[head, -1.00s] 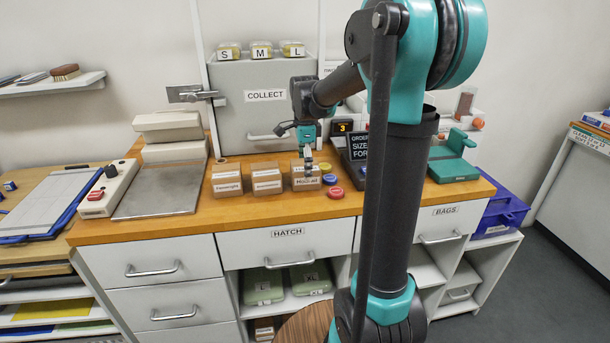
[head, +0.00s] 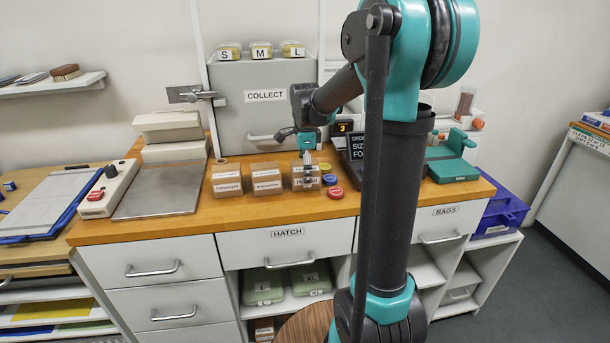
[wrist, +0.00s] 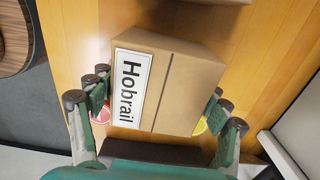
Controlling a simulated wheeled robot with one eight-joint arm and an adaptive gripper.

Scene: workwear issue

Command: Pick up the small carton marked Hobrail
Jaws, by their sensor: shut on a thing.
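The small carton marked Hobrail (wrist: 178,88) is a brown box with a white label, and it fills the middle of the wrist view. In the head view the Hobrail carton (head: 305,184) is at the right end of a row of small cartons on the wooden counter. My gripper (wrist: 158,112) has its fingers on both sides of the carton, shut on it. In the head view my gripper (head: 307,170) comes down from above and partly hides the carton's front. I cannot tell whether the carton is touching the counter.
Two similar cartons, left (head: 227,179) and middle (head: 267,178), stand to its left. Red (head: 335,192) and blue (head: 329,179) round buttons lie close on its right. The grey COLLECT hatch (head: 265,110) is behind. The dark order display (head: 357,147) stands to the right.

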